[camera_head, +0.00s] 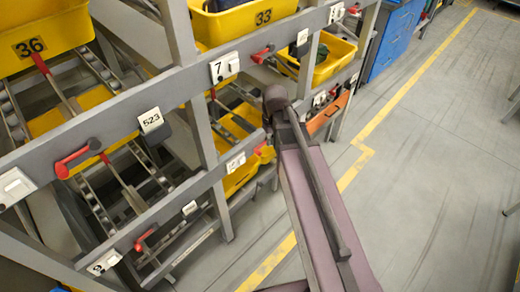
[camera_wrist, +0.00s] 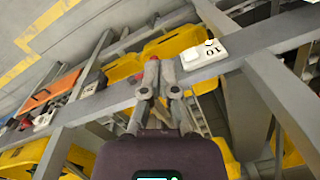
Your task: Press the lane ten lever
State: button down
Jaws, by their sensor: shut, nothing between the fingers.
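In the wrist view, my gripper (camera_wrist: 159,68) is shut and empty, with its fingertips over the grey rail. The white plate marked 10 (camera_wrist: 204,53) is on the rail, just right of the fingertips. A small red bit of a lever (camera_wrist: 154,58) shows right at the fingertips, and most of it is hidden behind them. I cannot tell whether they touch. In the head view, my arm covers the gripper. A white plate (camera_head: 236,162) and a red lever part (camera_head: 260,149) show on the lower rail beside my arm, but its number is not readable.
Plates marked 7 (camera_head: 224,67) and 523 (camera_head: 151,121) and another red lever (camera_head: 77,157) are on the upper rail. Yellow bins, such as the one marked 33 (camera_head: 247,22), fill the rack. An orange part (camera_head: 328,112) stands right of my arm. The floor at right is clear.

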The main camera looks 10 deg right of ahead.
aim_at(258, 151)
jog(key=w+f+n+b, duration=0.1)
jog(key=w+n, duration=0.1)
jog(key=w, duration=0.5)
jog(key=w+d+f+n+y+b, duration=0.1)
jog(key=w+f+n+b, duration=0.1)
jog(key=w, duration=0.4)
jog(key=shift+w+n+g, duration=0.3)
jog(key=shift+w+g, duration=0.1)
jog(key=shift+f, duration=0.25)
jog(key=f+b, duration=0.4)
jog(key=s+a+f+b, duration=0.1)
jog(key=f+b, duration=0.4)
jog(key=a+f+b, duration=0.1)
jog(key=f+b, duration=0.3)
jog(key=shift+s+a+f+b, duration=0.15)
jog(key=shift+s+b, duration=0.15)
jog(key=shift+b, duration=0.05)
jog(key=shift+s+a+f+t+h+b, duration=0.2)
jog(key=shift+f+t+h+b, duration=0.15)
jog(key=shift+f, duration=0.2)
jog(key=shift+a+f+h+b, duration=0.1)
jog(key=shift+f+h+b, duration=0.15)
jog(key=shift+f+b, duration=0.35)
jog(key=shift+r, duration=0.25)
notch_tip(258, 151, up, 14)
jog(key=p, duration=1.4)
jog(key=shift+s+a+f, duration=0.2)
jog(key=shift+a, duration=0.15)
